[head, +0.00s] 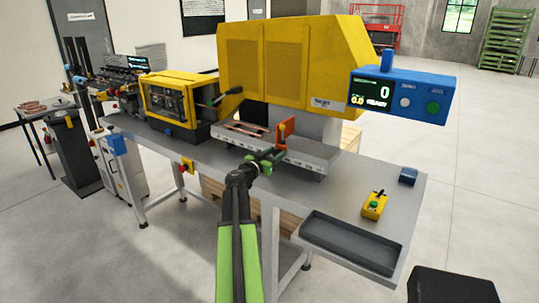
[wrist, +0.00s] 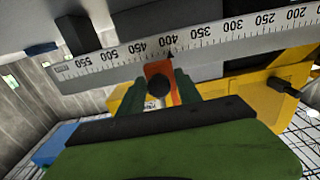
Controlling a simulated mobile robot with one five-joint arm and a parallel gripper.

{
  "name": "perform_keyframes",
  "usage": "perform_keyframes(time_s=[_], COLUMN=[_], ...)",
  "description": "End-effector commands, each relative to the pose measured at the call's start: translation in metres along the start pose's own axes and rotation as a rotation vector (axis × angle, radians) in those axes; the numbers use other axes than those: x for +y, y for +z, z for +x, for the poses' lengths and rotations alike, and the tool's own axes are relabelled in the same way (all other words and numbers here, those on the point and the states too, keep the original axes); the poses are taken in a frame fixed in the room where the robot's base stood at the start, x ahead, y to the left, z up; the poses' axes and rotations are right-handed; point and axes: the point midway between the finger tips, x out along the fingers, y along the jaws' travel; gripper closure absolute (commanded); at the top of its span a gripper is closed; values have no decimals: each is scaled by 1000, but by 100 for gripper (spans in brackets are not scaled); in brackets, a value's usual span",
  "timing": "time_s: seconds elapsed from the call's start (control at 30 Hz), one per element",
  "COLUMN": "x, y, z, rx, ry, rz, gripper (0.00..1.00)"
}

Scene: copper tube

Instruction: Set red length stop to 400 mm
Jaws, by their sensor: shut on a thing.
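The red length stop (head: 285,130) stands upright at the front rail of the yellow machine in the head view. In the wrist view the stop (wrist: 156,68) shows orange-red with a round dark knob (wrist: 158,85). A black pointer (wrist: 169,54) above it sits at about the 400 mark of the white scale (wrist: 220,34). My gripper (head: 273,157) is at the stop. In the wrist view its green fingers stand on both sides of the knob, and my gripper (wrist: 160,88) is shut on the stop. The exact contact is partly hidden.
The yellow machine (head: 270,60) rises behind the stop, with a blue display panel (head: 400,92) to the right. A grey tray (head: 345,245) and a yellow control box (head: 374,206) are at the bench's right. The bench (head: 345,180) between is clear.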

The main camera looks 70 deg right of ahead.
Motion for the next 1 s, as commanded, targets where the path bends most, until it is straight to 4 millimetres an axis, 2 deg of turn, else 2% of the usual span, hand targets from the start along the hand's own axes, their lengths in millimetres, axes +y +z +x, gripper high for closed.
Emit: perform_keyframes(time_s=[0.13,0.17,0.23,0.5,0.63,0.77,1.0], x=[-2,-2,-2,-2,-1,-1,-2], y=[0,0,0,0,0,0,0], z=[0,0,0,0,-12,-43,-112], rx=[0,1,1,1,1,1,1], ry=[-3,-3,-3,-2,-3,-6,-6], rz=[2,2,2,1,1,1,1], gripper=[100,58,50,50,50,50,50])
